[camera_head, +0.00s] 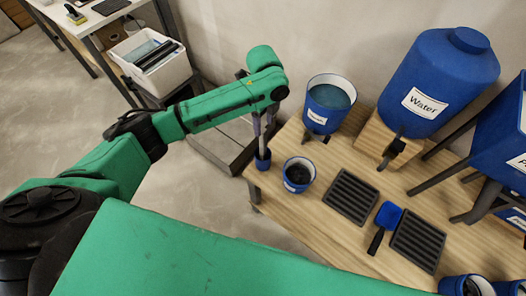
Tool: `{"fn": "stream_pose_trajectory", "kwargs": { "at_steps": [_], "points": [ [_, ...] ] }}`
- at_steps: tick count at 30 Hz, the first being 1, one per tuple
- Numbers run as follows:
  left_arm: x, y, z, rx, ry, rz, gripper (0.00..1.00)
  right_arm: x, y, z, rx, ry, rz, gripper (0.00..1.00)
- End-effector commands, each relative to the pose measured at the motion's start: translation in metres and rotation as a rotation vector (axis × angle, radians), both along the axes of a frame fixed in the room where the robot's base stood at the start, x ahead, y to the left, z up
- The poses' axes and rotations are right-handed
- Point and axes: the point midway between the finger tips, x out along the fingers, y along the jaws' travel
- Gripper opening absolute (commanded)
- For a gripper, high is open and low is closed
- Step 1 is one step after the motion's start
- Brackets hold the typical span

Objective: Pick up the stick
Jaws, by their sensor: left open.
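My left gripper (263,130) points down above a small blue cup (263,160) at the table's left edge. Its jaws are open. A thin upright shape shows between the fingers and the cup, but it is too small and too covered to tell the stick from the fingers. No contact can be made out. My right gripper is out of view.
The wooden table (300,227) holds a blue bucket (328,103), a blue pot with dark contents (298,175), two black ribbed trays (350,196), a blue-headed tool (388,216) and a large water tank (437,82). A white bin (150,60) stands at the upper left.

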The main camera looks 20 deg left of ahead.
Motion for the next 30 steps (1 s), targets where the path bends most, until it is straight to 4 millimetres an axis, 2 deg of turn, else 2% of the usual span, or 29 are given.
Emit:
{"fn": "stream_pose_trajectory", "kwargs": {
  "at_steps": [4,7,14,15,19,20,30],
  "points": [
    [-0.002,0.003,-0.024,0.003,0.004,0.002,0.60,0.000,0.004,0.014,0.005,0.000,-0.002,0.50],
    [-0.002,0.003,-0.043,0.001,0.004,0.001,0.60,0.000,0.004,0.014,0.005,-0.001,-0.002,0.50],
    [-0.001,0.002,-0.050,0.001,-0.001,0.000,0.60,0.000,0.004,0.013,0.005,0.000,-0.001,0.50],
    [-0.001,0.002,-0.050,0.001,-0.001,0.000,0.52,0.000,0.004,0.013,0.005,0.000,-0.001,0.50],
    [-0.001,0.002,-0.050,0.001,-0.001,0.000,0.03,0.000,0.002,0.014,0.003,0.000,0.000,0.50],
    [-0.001,0.002,-0.050,0.001,-0.001,0.000,0.00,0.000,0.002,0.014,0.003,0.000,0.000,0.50],
    [-0.001,0.002,-0.048,0.001,-0.001,0.001,0.00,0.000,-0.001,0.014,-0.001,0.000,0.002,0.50]
  ]
}}
